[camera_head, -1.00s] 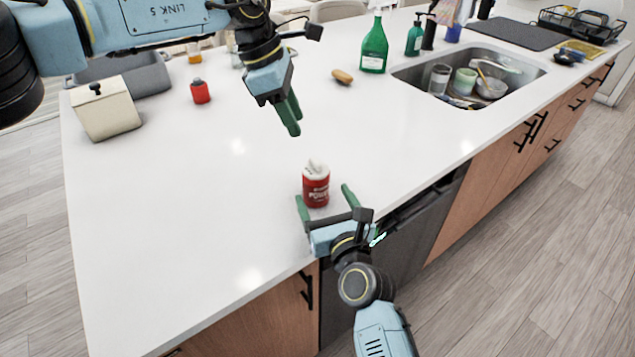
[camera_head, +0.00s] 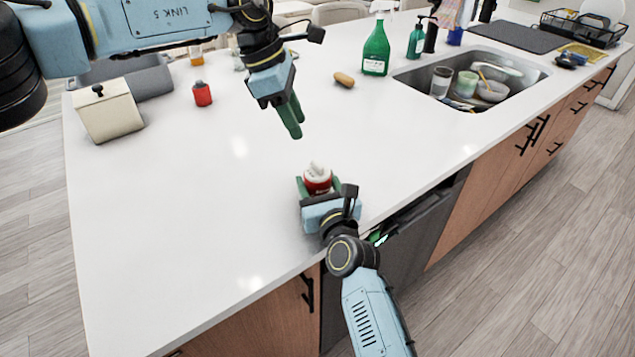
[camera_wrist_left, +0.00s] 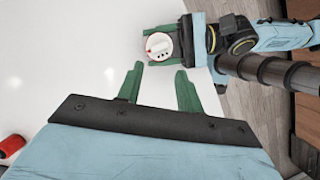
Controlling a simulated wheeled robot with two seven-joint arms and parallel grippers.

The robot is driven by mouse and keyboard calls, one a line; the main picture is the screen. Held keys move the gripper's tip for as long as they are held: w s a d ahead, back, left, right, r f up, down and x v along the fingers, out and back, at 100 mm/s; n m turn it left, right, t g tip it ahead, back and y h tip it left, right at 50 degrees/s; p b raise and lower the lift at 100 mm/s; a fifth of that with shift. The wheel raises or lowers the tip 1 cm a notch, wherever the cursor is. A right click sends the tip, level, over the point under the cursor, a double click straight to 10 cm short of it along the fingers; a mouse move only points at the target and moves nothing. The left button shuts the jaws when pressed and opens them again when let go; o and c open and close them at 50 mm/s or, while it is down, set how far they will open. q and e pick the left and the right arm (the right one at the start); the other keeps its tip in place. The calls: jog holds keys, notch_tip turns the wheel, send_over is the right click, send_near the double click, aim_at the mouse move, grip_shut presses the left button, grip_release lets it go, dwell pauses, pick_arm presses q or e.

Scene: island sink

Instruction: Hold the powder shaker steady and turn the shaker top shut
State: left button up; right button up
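The powder shaker (camera_head: 318,181), a red can with a white top, stands upright on the white counter near its front edge. My right gripper (camera_head: 319,185) has its green fingers on both sides of the can, closed in against it; its body hides the lower part. The left wrist view shows the shaker's round white top (camera_wrist_left: 158,46) from above, between the right gripper's fingers. My left gripper (camera_head: 291,117) hangs empty above the counter, behind the shaker. In the left wrist view its two fingers (camera_wrist_left: 158,88) are apart, with the shaker beyond their tips.
A red jar (camera_head: 202,94) and a cream box (camera_head: 106,112) stand at the left. A brown sponge-like item (camera_head: 344,80), a green bottle (camera_head: 376,50) and a sink with dishes (camera_head: 468,82) are at the back right. The counter around the shaker is clear.

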pick_arm(q)
jog(key=shift+c, duration=0.2)
pick_arm(e)
jog(key=c, duration=0.5)
pick_arm(q)
jog(key=n+t+y, duration=0.3)
jog(key=n+y, duration=0.3)
jog(key=n, duration=1.5)
send_near(317, 163)
jog(key=s+r, duration=0.2)
jog(key=n, duration=0.3)
jog(key=shift+n+t, duration=0.4)
jog(key=shift+t, duration=0.1)
jog(key=x, duration=1.1)
jog(key=shift+w+d, duration=0.15)
jog(key=shift+d, duration=0.15)
grip_shut()
